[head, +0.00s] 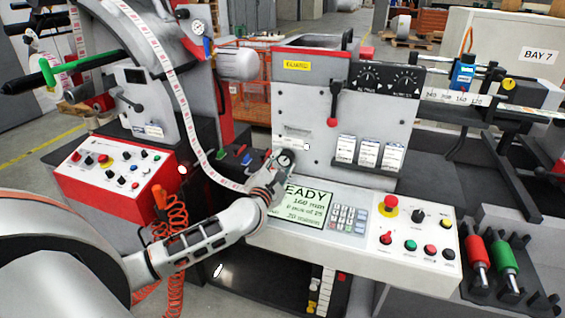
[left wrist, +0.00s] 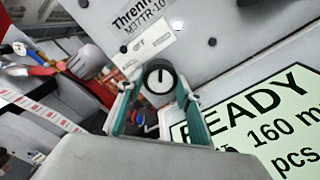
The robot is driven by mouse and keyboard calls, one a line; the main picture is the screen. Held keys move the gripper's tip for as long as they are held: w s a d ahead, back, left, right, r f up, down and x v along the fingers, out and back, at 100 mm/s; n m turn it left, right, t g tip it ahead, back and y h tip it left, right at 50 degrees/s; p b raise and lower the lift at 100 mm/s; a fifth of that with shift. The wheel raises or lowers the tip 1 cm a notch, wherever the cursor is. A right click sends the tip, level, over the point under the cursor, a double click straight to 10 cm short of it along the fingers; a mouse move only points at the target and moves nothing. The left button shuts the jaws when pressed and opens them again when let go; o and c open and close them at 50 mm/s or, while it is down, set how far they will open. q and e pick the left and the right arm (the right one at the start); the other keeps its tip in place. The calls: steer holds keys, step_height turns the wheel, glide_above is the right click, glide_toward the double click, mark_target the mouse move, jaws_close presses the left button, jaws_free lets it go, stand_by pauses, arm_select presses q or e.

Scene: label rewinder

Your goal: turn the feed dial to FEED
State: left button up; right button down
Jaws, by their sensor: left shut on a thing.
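In the head view the left gripper (head: 284,162) is at the machine front, just above the display's left end, and hides much of the dial area. My right gripper is not in view.
The display (head: 303,207) reads READY and 160 mm. The white console has a keypad (head: 347,218), a red emergency button (head: 391,205) and several coloured buttons. A label web (head: 160,55) runs down left of my gripper. An orange coiled hose (head: 175,240) hangs near my forearm.

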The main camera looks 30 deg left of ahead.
arm_select(q)
steer(key=shift+m, duration=0.4)
steer(key=o, duration=1.1)
steer(key=v, duration=1.2)
